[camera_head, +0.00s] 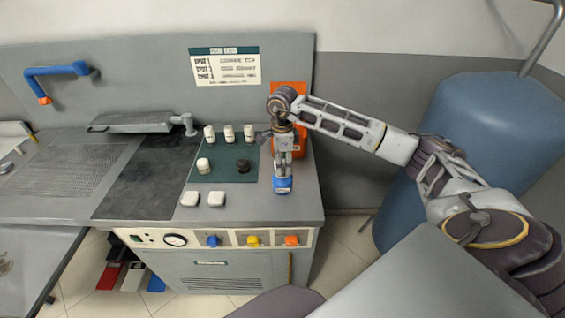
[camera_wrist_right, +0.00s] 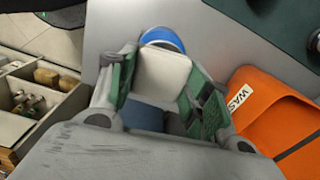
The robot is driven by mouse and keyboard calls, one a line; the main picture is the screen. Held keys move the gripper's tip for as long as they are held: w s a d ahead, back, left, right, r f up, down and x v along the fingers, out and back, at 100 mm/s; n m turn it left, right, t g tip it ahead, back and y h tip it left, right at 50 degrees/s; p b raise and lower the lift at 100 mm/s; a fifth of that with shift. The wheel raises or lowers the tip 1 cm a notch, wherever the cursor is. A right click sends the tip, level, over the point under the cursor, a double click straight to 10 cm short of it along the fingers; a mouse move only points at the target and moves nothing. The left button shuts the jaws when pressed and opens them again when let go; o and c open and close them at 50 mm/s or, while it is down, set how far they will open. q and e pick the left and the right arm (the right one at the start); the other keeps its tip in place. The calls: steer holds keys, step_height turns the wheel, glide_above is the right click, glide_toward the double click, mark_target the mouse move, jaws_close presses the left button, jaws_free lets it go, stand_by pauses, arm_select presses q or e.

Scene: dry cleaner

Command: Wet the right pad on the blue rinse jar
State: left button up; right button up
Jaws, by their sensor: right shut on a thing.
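The blue rinse jar (camera_head: 282,186) stands on the grey counter near its right front corner. Its blue rim also shows at the top of the right wrist view (camera_wrist_right: 162,36). My right gripper (camera_head: 283,168) points down directly over the jar. Its fingers are shut on a white pad (camera_wrist_right: 160,76), which covers part of the jar in the right wrist view. I cannot tell whether the pad touches the jar's top. Two other white pads lie on the counter front, a left one (camera_head: 190,199) and a right one (camera_head: 216,199). My left gripper is out of view.
An orange waste container (camera_wrist_right: 267,110) stands close behind the arm. A large blue tank (camera_head: 480,130) is at right. The dark board (camera_head: 145,175) is clear.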

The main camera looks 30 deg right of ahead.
mark_target(283, 163)
steer(key=shift+s+f+b, duration=0.1)
steer(key=shift+f+b, duration=0.45)
steer(key=shift+f, duration=0.15)
stand_by(2.9)
steer(key=shift+r, duration=0.15)
steer(key=shift+r+p, duration=1.75)
steer(key=shift+r, duration=1.75)
